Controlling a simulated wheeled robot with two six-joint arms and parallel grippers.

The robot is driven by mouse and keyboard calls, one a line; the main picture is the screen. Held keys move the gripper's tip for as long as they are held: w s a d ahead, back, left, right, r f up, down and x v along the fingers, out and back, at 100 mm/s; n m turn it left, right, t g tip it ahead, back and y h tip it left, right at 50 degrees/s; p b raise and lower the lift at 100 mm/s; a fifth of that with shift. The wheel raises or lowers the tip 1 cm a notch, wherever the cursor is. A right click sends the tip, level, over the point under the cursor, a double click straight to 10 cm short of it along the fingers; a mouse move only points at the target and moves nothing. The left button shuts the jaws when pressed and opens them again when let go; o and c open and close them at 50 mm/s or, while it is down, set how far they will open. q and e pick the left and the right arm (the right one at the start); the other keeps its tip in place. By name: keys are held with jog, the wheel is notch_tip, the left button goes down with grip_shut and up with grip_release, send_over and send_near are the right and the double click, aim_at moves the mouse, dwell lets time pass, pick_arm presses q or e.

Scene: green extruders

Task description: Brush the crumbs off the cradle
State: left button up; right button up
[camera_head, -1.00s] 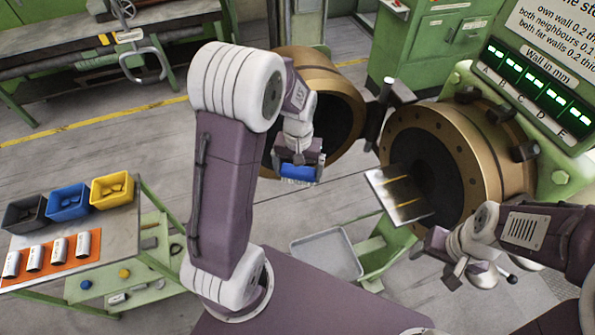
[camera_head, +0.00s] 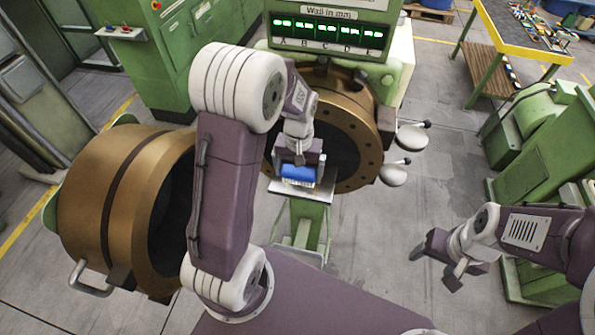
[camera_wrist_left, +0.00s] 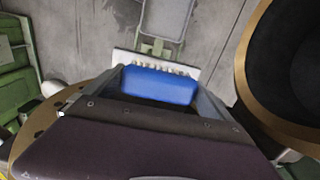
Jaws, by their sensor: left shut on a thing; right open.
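My left gripper (camera_head: 299,163) is shut on a blue brush (camera_head: 298,174) with pale bristles pointing down. The brush (camera_wrist_left: 160,86) also shows in the left wrist view, between the two fingers. A flat light-metal cradle (camera_head: 322,190) juts out in front of the open bronze extruder barrel, below the brush. The gripper and brush hide most of its top, and I cannot tell whether bristles touch it or whether crumbs lie there. The cradle (camera_wrist_left: 122,55) shows behind the bristles in the left wrist view. My right gripper (camera_head: 440,262) is open and empty, over bare floor at right.
The swung-open bronze barrel part (camera_head: 110,200) stands at left, close to my left arm. The extruder's bronze face (camera_head: 362,130) is just behind the brush. A grey tray (camera_wrist_left: 165,18) lies below the cradle. Green machinery (camera_head: 540,150) stands at right.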

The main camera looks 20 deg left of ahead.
pick_arm(q)
jog(key=shift+w+d, duration=0.25)
jog(key=shift+f, duration=0.15)
